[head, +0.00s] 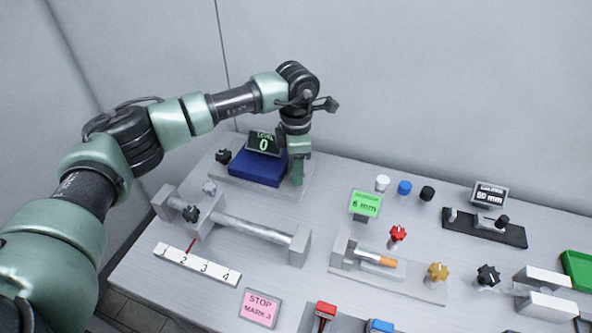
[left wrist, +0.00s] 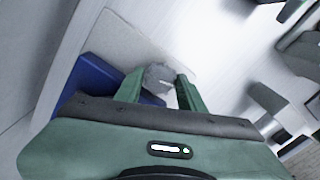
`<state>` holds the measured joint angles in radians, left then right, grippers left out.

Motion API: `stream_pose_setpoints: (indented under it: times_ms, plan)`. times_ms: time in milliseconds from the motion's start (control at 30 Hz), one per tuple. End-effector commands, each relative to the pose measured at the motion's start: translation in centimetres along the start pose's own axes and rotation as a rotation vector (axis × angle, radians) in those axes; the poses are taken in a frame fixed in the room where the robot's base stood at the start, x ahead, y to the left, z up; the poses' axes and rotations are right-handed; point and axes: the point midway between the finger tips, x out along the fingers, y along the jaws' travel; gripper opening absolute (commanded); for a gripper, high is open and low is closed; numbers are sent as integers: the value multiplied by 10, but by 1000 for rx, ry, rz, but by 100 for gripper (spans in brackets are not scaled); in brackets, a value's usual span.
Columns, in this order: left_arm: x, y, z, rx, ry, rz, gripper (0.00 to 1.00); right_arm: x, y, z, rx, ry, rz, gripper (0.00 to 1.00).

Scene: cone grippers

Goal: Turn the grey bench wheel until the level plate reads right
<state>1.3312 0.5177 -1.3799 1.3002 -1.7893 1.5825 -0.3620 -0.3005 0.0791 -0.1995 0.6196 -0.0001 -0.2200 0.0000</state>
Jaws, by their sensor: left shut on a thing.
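The grey bench wheel (left wrist: 158,77) shows between the fingers of my left gripper (left wrist: 160,88) in the left wrist view. My left gripper (head: 298,178) is shut on it, pointing down at the right side of the blue block (head: 257,168). In the head view the gripper hides the wheel. The level plate (head: 263,143) is a dark sign behind the blue block and reads "LEVEL 0" in light characters. The blue block also shows at the left in the left wrist view (left wrist: 88,85). My right gripper is in neither view.
A slide rail (head: 250,230) with dark and grey knobs lies in front, by a numbered scale (head: 197,264) and a pink "STOP MARK 3" sign (head: 260,308). A green "6 mm" sign (head: 365,204), a red knob (head: 398,233) and a black fixture (head: 487,229) stand to the right.

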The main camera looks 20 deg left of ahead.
Motion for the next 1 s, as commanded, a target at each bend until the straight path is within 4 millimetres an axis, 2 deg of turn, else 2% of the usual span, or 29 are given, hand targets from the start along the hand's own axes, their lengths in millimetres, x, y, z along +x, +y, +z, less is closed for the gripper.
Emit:
stream_pose_setpoints:
  times_ms: [667, 700, 733, 767, 1000]
  plan:
    - [-2, 1, 0, -65, -1, 3, 0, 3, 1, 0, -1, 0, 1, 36]
    - [-2, 1, 0, -65, -1, 3, 48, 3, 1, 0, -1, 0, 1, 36]
    - [-2, 1, 0, -65, -1, 3, 56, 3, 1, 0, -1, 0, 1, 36]
    - [-1, 1, 0, -64, -1, 3, 61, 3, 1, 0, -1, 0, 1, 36]
    - [-1, 1, 0, -64, 0, 1, 61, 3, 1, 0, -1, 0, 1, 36]
